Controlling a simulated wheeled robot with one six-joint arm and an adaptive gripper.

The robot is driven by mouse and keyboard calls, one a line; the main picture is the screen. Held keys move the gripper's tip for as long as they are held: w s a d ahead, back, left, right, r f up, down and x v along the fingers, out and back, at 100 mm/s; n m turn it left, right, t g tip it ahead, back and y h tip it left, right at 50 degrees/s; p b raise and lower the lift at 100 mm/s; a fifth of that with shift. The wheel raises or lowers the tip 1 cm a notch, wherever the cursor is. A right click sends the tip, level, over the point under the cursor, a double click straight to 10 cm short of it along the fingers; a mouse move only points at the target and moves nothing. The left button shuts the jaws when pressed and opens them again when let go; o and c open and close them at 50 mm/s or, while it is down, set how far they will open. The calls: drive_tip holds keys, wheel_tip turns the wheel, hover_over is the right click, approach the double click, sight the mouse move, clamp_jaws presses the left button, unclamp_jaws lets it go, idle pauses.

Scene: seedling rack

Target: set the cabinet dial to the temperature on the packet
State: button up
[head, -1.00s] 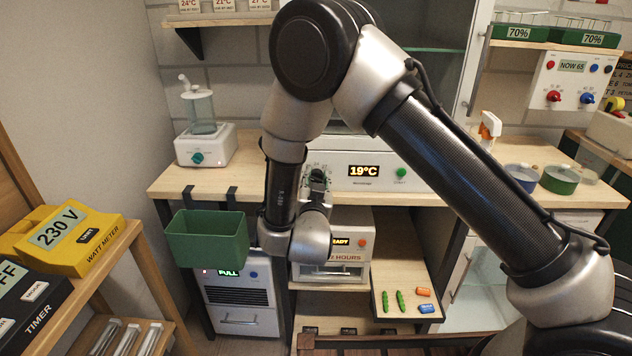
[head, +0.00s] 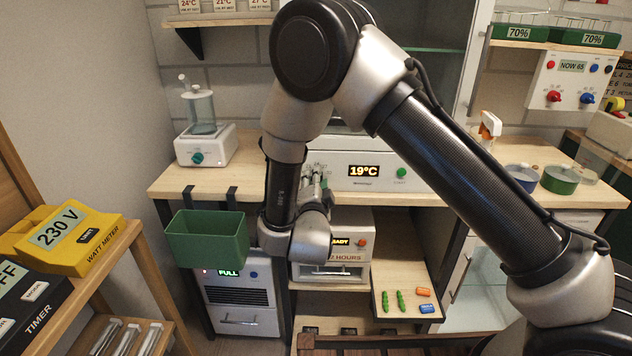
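The white cabinet (head: 400,183) stands on the back of the wooden counter. Its amber display (head: 364,171) reads 19°C, and a green knob or button (head: 401,172) is to the right of it. My gripper (head: 316,176) is at the left part of the cabinet's front panel, mostly hidden behind my own arm. The dial there is hidden or too small to make out, so I cannot tell whether the gripper touches it. I cannot tell whether the fingers are open or shut.
Cards marked 24°C and 21°C (head: 222,5) stand on the upper left shelf. A green bin (head: 207,240) hangs from the counter's front edge. A white device with a green knob (head: 205,146) is on the left.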

drive_tip(key=shift+m, duration=1.3)
drive_tip(key=o, duration=1)
drive_tip(key=shift+o, duration=0.2)
drive_tip(key=shift+s, duration=0.1)
drive_tip(key=s, duration=1.1)
drive_tip(key=shift+s+a, duration=0.15)
drive_tip(key=shift+s, duration=0.25)
